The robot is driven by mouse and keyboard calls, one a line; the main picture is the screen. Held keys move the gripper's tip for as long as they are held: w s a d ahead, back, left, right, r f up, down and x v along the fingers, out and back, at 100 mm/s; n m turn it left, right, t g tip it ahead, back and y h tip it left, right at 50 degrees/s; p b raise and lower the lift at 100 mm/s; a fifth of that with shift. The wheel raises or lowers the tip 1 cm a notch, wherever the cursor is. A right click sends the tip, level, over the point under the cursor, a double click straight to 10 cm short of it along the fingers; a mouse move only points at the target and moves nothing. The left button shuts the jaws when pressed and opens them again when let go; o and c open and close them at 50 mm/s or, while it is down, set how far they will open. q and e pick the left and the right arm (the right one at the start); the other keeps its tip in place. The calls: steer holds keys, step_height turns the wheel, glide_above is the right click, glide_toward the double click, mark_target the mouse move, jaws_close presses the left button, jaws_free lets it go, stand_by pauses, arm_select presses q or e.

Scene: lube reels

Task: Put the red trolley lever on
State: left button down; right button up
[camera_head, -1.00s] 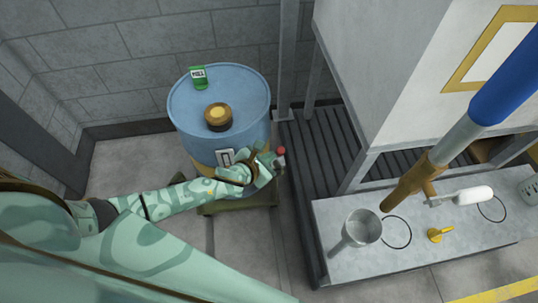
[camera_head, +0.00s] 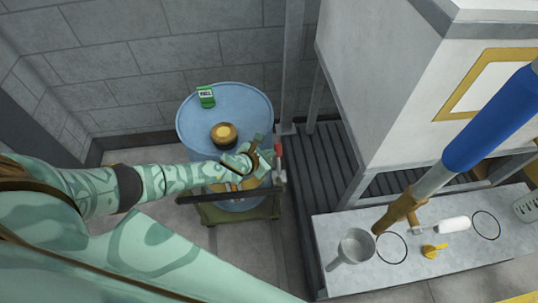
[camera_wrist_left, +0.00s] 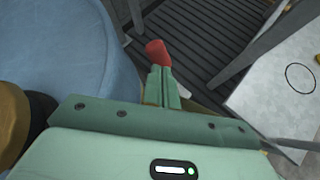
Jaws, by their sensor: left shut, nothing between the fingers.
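The red trolley lever (camera_head: 278,150) shows as a small red knob at the right side of the blue drum (camera_head: 190,125), by the green trolley (camera_head: 260,212) under the drum. In the left wrist view the lever's red end (camera_wrist_left: 156,48) stands just beyond my fingertips. My left gripper (camera_head: 264,153) is shut and empty, close beside the lever; I cannot tell whether they touch. In the left wrist view its closed fingers (camera_wrist_left: 160,80) hide the lever's lower part. My right gripper is not in view.
A green box (camera_head: 206,97) and a round brown and yellow piece (camera_head: 223,135) sit on the drum. To the right, a grey bench (camera_head: 345,283) holds a metal funnel (camera_head: 354,247), a yellow valve key (camera_head: 434,250) and a white cylinder (camera_head: 454,225). Slatted dark grating (camera_head: 330,160) lies between.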

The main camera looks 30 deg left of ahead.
arm_select(q)
steer(key=shift+r+p, duration=0.75)
steer(key=shift+r, duration=0.1)
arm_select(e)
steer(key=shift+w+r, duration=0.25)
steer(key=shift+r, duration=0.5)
arm_select(q)
steer(key=shift+f, duration=0.1)
